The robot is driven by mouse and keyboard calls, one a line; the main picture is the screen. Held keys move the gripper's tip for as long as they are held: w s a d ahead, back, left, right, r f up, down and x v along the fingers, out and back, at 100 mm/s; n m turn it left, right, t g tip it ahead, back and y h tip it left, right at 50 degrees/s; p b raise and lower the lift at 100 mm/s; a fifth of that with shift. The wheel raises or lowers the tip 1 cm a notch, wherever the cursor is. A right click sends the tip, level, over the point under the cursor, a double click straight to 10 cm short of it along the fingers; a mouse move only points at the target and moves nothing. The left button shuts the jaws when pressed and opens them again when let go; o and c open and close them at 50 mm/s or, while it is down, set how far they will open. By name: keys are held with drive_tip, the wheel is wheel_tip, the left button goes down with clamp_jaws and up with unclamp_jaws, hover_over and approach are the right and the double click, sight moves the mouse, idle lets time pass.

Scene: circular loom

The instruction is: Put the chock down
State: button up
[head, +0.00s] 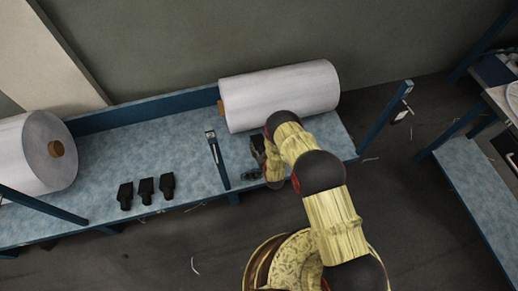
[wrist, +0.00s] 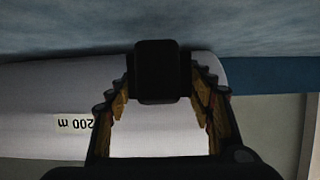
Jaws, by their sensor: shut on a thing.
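My gripper (wrist: 158,88) is shut on a black chock (wrist: 157,66), which sits between its two fingertips in the wrist view. In the head view my gripper (head: 255,172) is over the right part of the blue-grey bench (head: 207,132), in front of a white roll (head: 285,92). The arm and gripper partly hide the held chock there, and I cannot tell whether it touches the bench. The same roll lies behind the chock in the wrist view, with a "200 m" label (wrist: 75,124).
Three black chocks (head: 146,189) stand in a row on the bench's left part. A second white roll (head: 38,150) lies at the far left. A blue post (head: 217,160) rises left of my gripper, another (head: 386,117) at the bench's right end. Bare bench shows between chocks and post.

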sight(259, 147)
drive_tip(key=shift+w+a+f, duration=0.2)
drive_tip(key=shift+w+f, duration=0.05)
drive_tip(key=shift+f, duration=0.1)
wheel_tip(259, 147, down, 3)
drive_tip(key=shift+f+b, duration=0.1)
drive_tip(key=shift+b, duration=0.8)
drive_tip(key=o, duration=1.5)
drive_tip(key=p+v, duration=0.4)
drive_tip(key=v, duration=0.8)
drive_tip(key=shift+p, duration=0.35)
